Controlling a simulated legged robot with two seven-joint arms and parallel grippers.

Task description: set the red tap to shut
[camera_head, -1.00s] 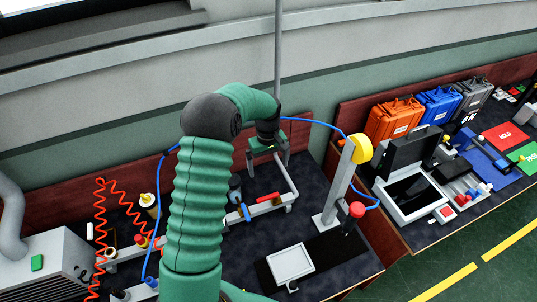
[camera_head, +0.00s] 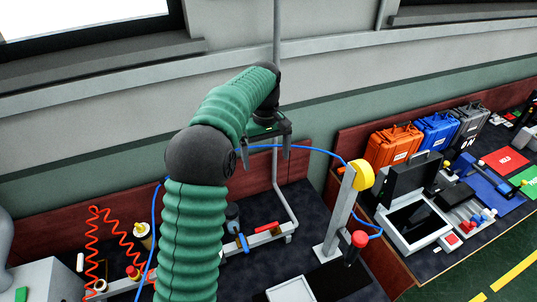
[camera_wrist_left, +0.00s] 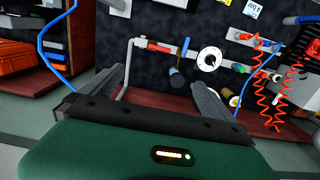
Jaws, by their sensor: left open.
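The red tap handle (camera_head: 267,228) lies along the grey pipe on the dark bench, just right of a blue tap handle (camera_head: 244,243). In the left wrist view the red handle (camera_wrist_left: 158,47) also lies along the pipe, with the blue handle (camera_wrist_left: 186,47) upright, across the pipe. My left gripper (camera_head: 268,150) is open and empty. It hangs above and behind the pipe, apart from the red tap. Its two fingers (camera_wrist_left: 158,80) point toward the bench in the left wrist view. My right gripper is not in view.
A grey post (camera_head: 341,215) with a yellow disc (camera_head: 363,174) and a red knob (camera_head: 359,239) stands right of the pipe. A blue hose (camera_head: 315,150) arches beside my gripper. A coiled red hose (camera_head: 92,250) is at left. Cases (camera_head: 392,146) stand far right.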

